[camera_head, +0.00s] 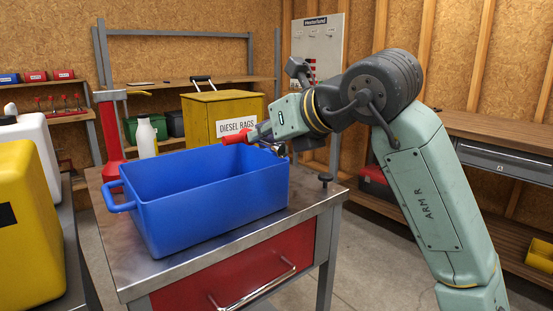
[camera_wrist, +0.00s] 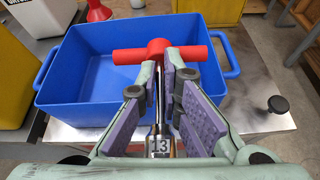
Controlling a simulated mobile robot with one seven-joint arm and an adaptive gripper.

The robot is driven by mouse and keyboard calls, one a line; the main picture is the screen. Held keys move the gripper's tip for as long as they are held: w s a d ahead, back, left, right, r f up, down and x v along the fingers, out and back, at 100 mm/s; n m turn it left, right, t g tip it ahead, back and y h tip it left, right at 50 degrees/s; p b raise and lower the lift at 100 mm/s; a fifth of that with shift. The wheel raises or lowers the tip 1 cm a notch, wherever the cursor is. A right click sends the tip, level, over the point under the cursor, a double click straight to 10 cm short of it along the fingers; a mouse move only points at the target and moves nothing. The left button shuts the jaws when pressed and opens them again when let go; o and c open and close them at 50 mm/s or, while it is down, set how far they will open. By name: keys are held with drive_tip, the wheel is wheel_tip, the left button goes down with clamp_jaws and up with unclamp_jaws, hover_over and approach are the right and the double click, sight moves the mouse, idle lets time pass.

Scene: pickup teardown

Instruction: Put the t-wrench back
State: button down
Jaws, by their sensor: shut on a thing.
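The t-wrench has a red cross handle, seen in the wrist view (camera_wrist: 160,52), and a metal shaft marked 13 (camera_wrist: 160,146). In the head view its red handle (camera_head: 238,136) shows at the end of my arm. My gripper (camera_wrist: 166,75) is shut on the t-wrench's shaft just below the handle. The handle is over the open blue bin (camera_head: 205,205), near its back right side in the head view. The bin also shows in the wrist view (camera_wrist: 97,95); its visible inside looks empty.
The bin stands on a metal-topped cart (camera_head: 305,198) with a red drawer. A black knob (camera_head: 325,178) is at the cart's right corner. A yellow box labelled DIESEL RAGS (camera_head: 222,112) and a white bottle (camera_head: 147,137) are behind. Yellow and white containers (camera_head: 28,225) stand at left.

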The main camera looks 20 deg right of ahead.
drive_tip(key=w+d+p, duration=0.1)
drive_tip(key=w+d, duration=0.1)
drive_tip(key=w, duration=0.1)
drive_tip(key=w+d+p, duration=0.1)
drive_tip(key=w+d, duration=0.1)
drive_tip(key=w, duration=0.2)
drive_tip(key=w+d+f, duration=0.1)
drive_tip(key=w+d, duration=0.2)
drive_tip(key=shift+w+p, duration=0.25)
drive_tip(key=shift+p, duration=0.15)
drive_tip(key=shift+f, duration=1.85)
drive_tip(key=shift+f, duration=0.25)
drive_tip(key=c, duration=2.2)
unclamp_jaws()
drive_tip(key=shift+f, duration=0.1)
drive_tip(key=shift+c, duration=0.2)
drive_tip(key=o, duration=0.5)
